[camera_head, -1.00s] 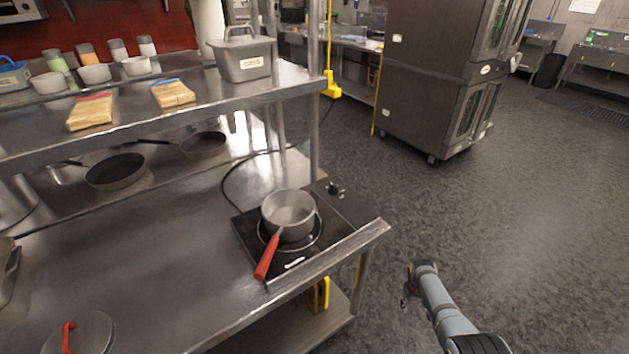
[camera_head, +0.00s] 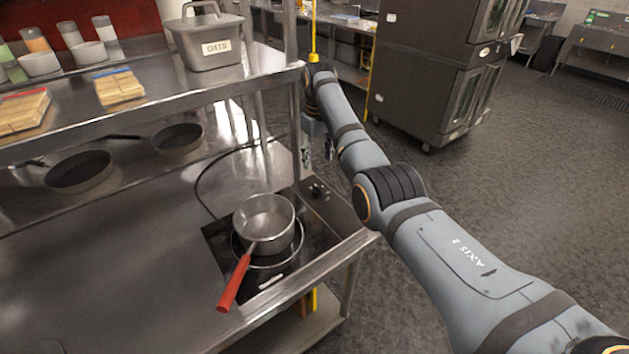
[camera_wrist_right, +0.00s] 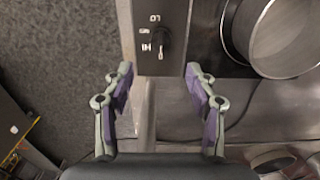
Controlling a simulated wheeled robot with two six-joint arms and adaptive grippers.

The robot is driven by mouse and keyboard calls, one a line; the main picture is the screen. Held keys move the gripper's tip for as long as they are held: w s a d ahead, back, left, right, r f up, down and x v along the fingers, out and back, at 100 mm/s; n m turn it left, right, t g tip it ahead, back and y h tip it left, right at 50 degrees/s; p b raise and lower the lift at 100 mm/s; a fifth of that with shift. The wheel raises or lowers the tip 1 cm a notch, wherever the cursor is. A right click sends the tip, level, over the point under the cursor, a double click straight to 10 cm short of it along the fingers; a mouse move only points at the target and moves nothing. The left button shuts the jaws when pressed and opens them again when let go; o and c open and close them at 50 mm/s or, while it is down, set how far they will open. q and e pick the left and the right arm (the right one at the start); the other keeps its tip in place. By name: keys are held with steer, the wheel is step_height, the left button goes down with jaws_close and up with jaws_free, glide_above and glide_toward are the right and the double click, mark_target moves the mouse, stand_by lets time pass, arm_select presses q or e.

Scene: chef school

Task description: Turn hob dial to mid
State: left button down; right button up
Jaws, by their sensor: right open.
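The hob dial (camera_head: 318,190) is a small black knob on the back right corner of the black hob (camera_head: 214,238). In the right wrist view the dial (camera_wrist_right: 164,40) has LO, a middle mark and HI printed beside it, with HI lowest. A pale mark on the knob points down in that view, near the HI end; its exact setting is unclear. My right gripper (camera_head: 317,152) is open, above and just behind the dial. In the wrist view its two fingers (camera_wrist_right: 158,70) are apart, with the dial ahead between them and untouched. My left gripper is out of view.
A grey saucepan (camera_head: 264,222) with a red handle stands on the hob, left of the dial. The shelf post (camera_head: 296,150) and upper shelf (camera_head: 160,108) are close to my right gripper. Open floor (camera_head: 500,200) lies right of the counter.

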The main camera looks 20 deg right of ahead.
mark_target(318, 187)
steer(key=f, duration=0.2)
steer(key=f+p, duration=0.1)
steer(key=f, duration=0.1)
steer(key=shift+s+a, duration=0.1)
steer(key=shift+s, duration=0.3)
steer(key=f, duration=0.3)
steer(key=shift+w+f+p, duration=0.25)
steer(key=shift+f+p, duration=0.05)
steer(key=shift+p, duration=0.1)
step_height(318, 187, down, 2)
steer(key=shift+f, duration=0.4)
steer(key=shift+c, duration=1.1)
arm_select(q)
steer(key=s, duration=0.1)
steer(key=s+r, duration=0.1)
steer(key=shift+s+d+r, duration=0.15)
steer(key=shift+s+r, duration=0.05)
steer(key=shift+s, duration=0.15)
arm_select(e)
steer(key=c, duration=0.9)
